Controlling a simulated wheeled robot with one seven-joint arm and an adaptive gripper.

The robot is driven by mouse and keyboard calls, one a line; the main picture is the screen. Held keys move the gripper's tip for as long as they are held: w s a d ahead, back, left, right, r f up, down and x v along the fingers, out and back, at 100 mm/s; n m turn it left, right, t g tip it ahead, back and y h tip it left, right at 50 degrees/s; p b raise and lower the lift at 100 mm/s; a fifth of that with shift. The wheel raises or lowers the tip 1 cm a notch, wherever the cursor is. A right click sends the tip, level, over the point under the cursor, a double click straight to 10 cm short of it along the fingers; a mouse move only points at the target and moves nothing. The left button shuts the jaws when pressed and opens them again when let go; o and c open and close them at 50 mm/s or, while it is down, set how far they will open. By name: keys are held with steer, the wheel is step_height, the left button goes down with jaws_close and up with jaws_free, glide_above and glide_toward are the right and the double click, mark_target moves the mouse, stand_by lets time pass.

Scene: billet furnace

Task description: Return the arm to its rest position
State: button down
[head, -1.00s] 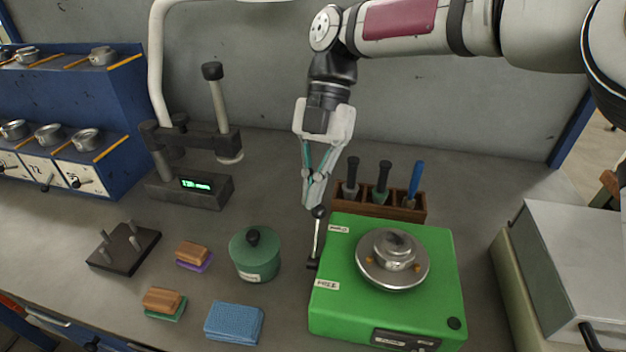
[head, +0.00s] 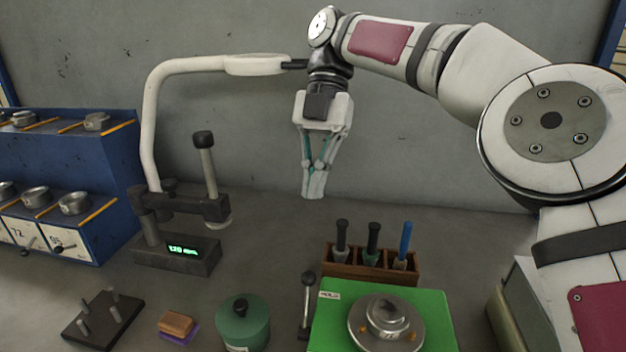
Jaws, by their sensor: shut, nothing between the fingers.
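My gripper (head: 314,194) hangs fingers down from the arm, in front of the grey back wall. Its fingertips are together and nothing is held between them. It is above the bench, apart from the black-knobbed lever (head: 306,307) standing at the left side of the green machine (head: 335,325). My arm reaches in from the right and bends down at the wrist.
A wooden rack (head: 346,268) with three handled tools stands below right of my gripper. A measuring stand (head: 180,252) with a lit display is at left, near a blue shelf (head: 60,150). A green lidded pot (head: 241,327) and black peg plate (head: 88,325) are in front.

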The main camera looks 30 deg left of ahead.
steer(key=shift+r, duration=0.1)
stand_by(0.5)
steer(key=s+d+r+m+t+p, duration=0.1)
steer(key=s+d+r+m+t, duration=0.1)
steer(key=d+m, duration=0.5)
steer(key=s+d+r+m+t+p, duration=0.1)
steer(key=d+r+m+t, duration=0.1)
steer(key=d+m, duration=0.55)
steer(key=s+d+r+m+t+p, duration=0.1)
steer(key=s+d+r+m+t, duration=0.15)
steer(key=d+m, duration=0.45)
steer(key=s+d+f+m+t+p, duration=0.1)
steer(key=s+d+f+m, duration=0.2)
steer(key=s+d+m, duration=0.3)
steer(key=s+d+f+m+t+y, duration=0.1)
steer(key=s+d+m, duration=0.6)
steer(key=d, duration=0.7)
step_height(320, 180, down, 3)
steer(key=m+t, duration=0.1)
steer(key=m, duration=0.1)
steer(key=shift+s+d+m+p, duration=0.15)
steer(key=shift+s+m+p, duration=0.05)
steer(key=shift+m+p, duration=0.2)
steer(key=shift+r+t, duration=0.1)
steer(key=shift+t, duration=0.15)
